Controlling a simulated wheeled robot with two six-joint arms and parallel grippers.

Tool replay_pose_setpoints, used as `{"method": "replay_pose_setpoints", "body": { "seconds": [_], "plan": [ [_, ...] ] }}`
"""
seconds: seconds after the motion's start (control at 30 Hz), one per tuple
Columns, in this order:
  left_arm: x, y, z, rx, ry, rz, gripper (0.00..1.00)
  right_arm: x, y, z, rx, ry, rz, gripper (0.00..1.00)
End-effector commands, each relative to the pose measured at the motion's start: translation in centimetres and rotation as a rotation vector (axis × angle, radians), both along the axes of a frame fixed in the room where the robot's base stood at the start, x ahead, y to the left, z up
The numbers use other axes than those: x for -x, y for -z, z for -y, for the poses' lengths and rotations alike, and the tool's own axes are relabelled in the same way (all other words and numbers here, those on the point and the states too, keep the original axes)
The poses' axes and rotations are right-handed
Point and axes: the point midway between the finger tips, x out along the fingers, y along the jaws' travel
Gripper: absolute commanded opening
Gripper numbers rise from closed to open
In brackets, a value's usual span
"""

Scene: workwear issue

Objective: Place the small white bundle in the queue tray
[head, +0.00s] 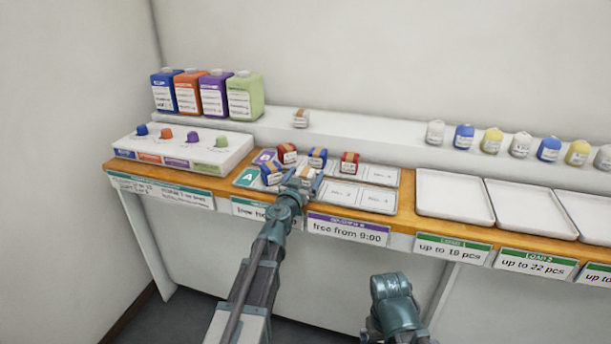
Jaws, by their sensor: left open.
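My left gripper (303,181) is open at the front of the marked boards on the wooden counter. A small white bundle with a brown band (308,172) shows right at its fingertips; I cannot tell whether they touch. Beside the gripper are blue bundles (270,173) (317,157) and red ones (287,153) (349,162). I cannot read any label as the queue tray; the boards carry marked cells (378,199). Of my right arm only a teal link (395,302) shows, without fingers.
Several empty white trays (455,210) line the counter's right side. At left are large coloured containers (244,96) and a white stand with coloured knobs (215,158).

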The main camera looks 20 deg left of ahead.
Motion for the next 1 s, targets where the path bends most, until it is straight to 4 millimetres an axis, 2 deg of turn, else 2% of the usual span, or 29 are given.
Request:
{"method": "replay_pose_setpoints", "body": {
  "seconds": [0.53,0.7,1.0],
  "plan": [
    [10.2,0.0,-0.3,0.0,-0.001,0.0,1.0,0.0,0.0,0.0,0.0,0.0,0.0,1.0],
    [11.7,0.0,-0.4,0.0,0.0,0.0,1.0,0.0,0.0,0.0,0.0,0.0,0.0,1.0],
    [11.7,0.0,-0.4,0.0,0.0,0.0,1.0,0.0,0.0,0.0,0.0,0.0,0.0,1.0]
  ]
}}
